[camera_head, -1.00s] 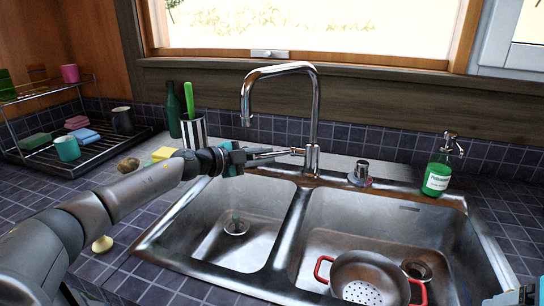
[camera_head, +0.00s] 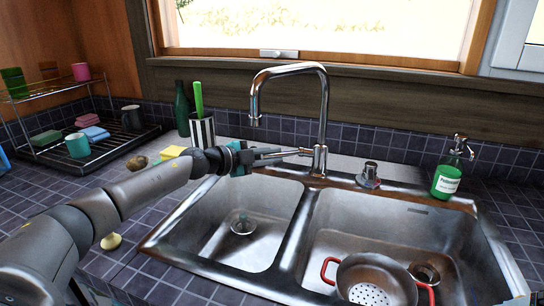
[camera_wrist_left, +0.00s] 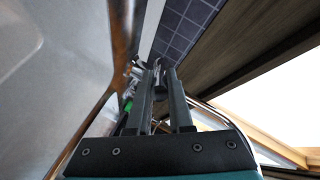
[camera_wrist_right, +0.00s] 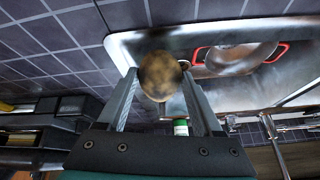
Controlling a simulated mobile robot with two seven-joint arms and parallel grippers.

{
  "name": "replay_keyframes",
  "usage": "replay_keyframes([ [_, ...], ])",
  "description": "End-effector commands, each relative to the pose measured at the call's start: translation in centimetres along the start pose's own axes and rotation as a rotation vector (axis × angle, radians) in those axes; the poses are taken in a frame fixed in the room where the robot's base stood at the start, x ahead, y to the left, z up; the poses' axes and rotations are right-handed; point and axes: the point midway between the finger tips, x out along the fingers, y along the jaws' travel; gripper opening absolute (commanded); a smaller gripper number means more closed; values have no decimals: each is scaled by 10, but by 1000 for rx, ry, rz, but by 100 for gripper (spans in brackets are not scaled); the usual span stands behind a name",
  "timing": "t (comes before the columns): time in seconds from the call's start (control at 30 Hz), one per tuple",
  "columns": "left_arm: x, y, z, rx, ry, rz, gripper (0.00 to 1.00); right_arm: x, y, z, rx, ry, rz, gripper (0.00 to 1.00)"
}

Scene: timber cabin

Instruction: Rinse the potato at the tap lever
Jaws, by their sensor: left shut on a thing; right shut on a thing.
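The chrome tap (camera_head: 324,110) stands behind the double sink (camera_head: 300,225); no water shows under its spout. Its lever (camera_head: 305,151) sticks out to the left from the base of the tap. My left gripper (camera_head: 296,153) reaches in from the left and is shut on the lever's end; the left wrist view also shows its fingers (camera_wrist_left: 158,68) close together there. The brown potato (camera_wrist_right: 160,76) is between the fingers of my right gripper (camera_wrist_right: 160,88), which is shut on it in the right wrist view. In the head view the potato is out of sight.
A colander (camera_head: 372,283) with red handles sits in the right basin. A green soap bottle (camera_head: 447,180) stands at the right. The left basin is largely clear.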

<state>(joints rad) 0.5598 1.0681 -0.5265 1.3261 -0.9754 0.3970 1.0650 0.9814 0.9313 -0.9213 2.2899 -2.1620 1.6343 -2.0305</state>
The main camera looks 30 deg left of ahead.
Motion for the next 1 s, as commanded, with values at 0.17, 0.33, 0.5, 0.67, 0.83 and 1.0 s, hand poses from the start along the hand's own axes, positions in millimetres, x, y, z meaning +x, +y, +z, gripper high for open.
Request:
replay_keyframes([
  [0.17, 0, 0, 0, 0, 0, 1, 0, 0, 0, 0, 0, 1, 0, 7],
  [0.33, 0, 0, 0, 0, 0, 1, 0, 0, 0, 0, 0, 1, 0, 7],
  [0.5, 0, -2, -1, 0, -4, 6, 0, -6, 0, -4, 0, 1, 0, 7],
  [0.67, 0, -6, -4, 1, -19, 25, 0, -23, -2, -12, 0, 1, 0, 7],
  [0.83, 0, -10, -5, 6, -37, 47, 0, -40, -3, -22, 0, 1, 0, 7],
  [1.0, 0, -12, -6, 13, -53, 71, 0, -56, -5, -31, 0, 1, 0, 7],
])
